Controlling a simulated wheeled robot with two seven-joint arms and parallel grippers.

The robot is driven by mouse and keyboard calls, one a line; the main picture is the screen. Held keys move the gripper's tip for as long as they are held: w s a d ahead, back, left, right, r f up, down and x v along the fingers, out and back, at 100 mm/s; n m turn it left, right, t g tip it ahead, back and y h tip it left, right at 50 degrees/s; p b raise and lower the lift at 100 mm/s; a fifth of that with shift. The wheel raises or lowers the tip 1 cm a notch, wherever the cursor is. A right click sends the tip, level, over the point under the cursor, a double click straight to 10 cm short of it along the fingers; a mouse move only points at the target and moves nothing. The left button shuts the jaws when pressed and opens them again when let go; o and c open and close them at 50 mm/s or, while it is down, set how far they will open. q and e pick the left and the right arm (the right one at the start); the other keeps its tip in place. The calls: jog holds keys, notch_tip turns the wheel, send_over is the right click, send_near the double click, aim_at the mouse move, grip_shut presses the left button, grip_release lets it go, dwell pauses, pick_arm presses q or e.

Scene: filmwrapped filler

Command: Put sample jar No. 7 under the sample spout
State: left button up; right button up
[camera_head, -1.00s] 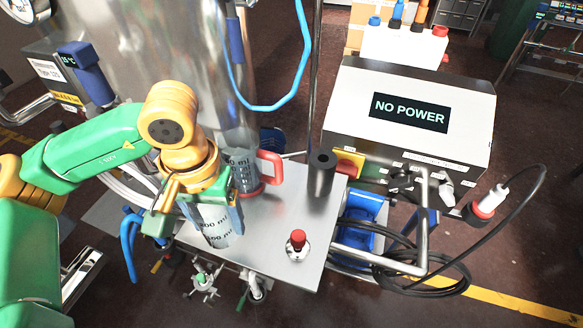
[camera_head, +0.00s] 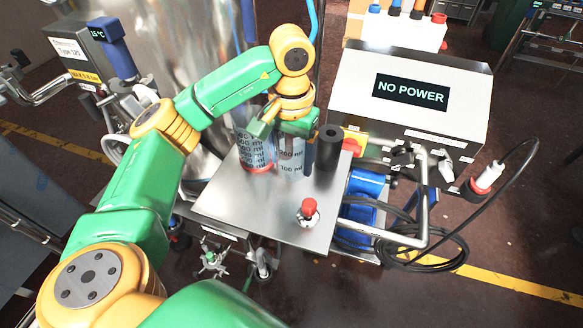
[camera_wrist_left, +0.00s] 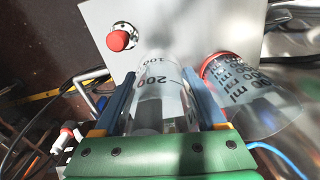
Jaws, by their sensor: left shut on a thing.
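My left gripper (camera_head: 290,146) is shut on a clear graduated vessel (camera_head: 291,165) above or on the steel table top (camera_head: 240,205); I cannot tell if it touches. The wrist view shows the vessel (camera_wrist_left: 158,92) between both blue fingers. A clear jug (camera_head: 252,150) with ml marks and a red base stands just left of it, also in the wrist view (camera_wrist_left: 248,92). A small red-capped item (camera_head: 308,211) stands near the table's front edge; I cannot tell if it is a jar or a button. No number 7 is readable, and no spout is clearly identifiable. My right gripper is not in view.
A black cylinder (camera_head: 328,150) stands close to the right of the gripper. A box reading NO POWER (camera_head: 455,92) is at the right, with pipes and a black cable (camera_head: 440,258). A steel tank (camera_head: 185,60) rises behind. The table's front left is clear.

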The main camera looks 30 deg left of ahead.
pick_arm(q)
jog(key=f, duration=0.1)
jog(key=w+a+f+p, duration=0.1)
jog(key=w+a+f, duration=0.1)
jog(key=f, duration=0.1)
jog(key=shift+w+p, duration=0.2)
jog(key=shift+p, duration=0.2)
notch_tip(320, 180, down, 2)
jog(key=shift+d+f+p, duration=0.1)
jog(key=shift+f+p, duration=0.15)
jog(key=shift+p, duration=0.6)
jog(key=shift+f, duration=0.3)
jog(key=shift+f+b, duration=0.2)
jog(key=shift+b, duration=0.15)
jog(key=o, duration=1.3)
